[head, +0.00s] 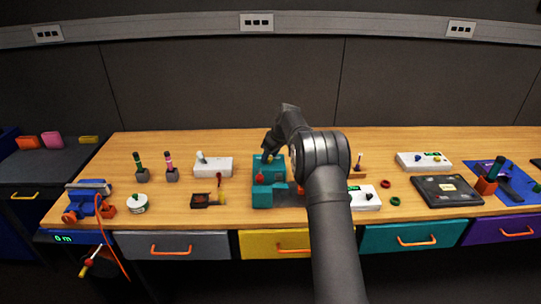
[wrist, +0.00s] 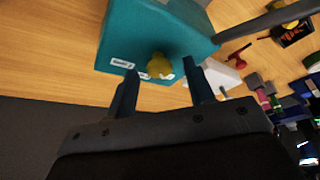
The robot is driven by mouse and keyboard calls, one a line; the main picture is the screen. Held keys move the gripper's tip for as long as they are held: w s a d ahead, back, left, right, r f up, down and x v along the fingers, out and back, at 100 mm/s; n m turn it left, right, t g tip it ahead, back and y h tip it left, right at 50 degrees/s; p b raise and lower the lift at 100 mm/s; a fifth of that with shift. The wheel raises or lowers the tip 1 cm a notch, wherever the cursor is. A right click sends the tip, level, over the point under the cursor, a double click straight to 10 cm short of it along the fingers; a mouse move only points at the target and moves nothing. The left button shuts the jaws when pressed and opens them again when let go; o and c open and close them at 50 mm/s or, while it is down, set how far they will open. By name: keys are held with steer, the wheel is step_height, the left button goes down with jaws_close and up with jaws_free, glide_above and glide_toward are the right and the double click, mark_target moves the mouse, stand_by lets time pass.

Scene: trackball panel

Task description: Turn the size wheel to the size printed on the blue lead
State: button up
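A teal box-like device (head: 262,196) stands mid-bench, with a red knob (head: 259,177) on it. In the wrist view the teal device (wrist: 150,30) shows a yellow knob (wrist: 159,66) on its face, with small white labels around it. Their print is too small to read. My gripper (wrist: 163,73) is open, its two fingers apart on either side of the yellow knob, with nothing held. In the head view my gripper (head: 269,148) is over the back of the teal device, partly hidden by my arm. I cannot pick out a blue lead or tell which part is the size wheel.
A white box (head: 213,167) and a small dark tray (head: 202,201) stand left of the teal device. A blue vise (head: 90,190) is at the bench's left end. White panels, green and red rings and a dark panel (head: 447,190) lie to the right.

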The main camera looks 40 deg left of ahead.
steer(key=shift+r, duration=0.1)
steer(key=v, duration=1.7)
steer(key=shift+d, duration=0.15)
steer(key=x, duration=1.7)
